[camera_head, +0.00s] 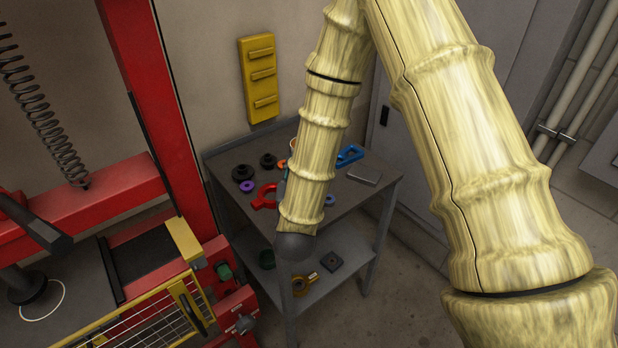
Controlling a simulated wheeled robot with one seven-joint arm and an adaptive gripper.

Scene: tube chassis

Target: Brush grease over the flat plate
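A flat grey plate (364,174) lies on the right part of the top of a small grey table (389,190). It looks bare, but it is too small to tell whether grease is on it. The rim of an orange-brown round thing (294,143), perhaps a pot, shows behind my arm at the table's back; most of it is hidden. No brush can be made out. My arm, with a bamboo-like surface, hangs in front of the table and ends in a dark grey rounded part. My gripper's fingers do not show; the arm may hide them.
Black round parts (243,173), a purple ring (247,187), a red part (264,197) and a blue part (349,155) lie on the tabletop. A lower shelf (345,250) holds a yellow part (305,284). A red press frame (150,90) stands left, with a yellow-edged mesh guard (150,322).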

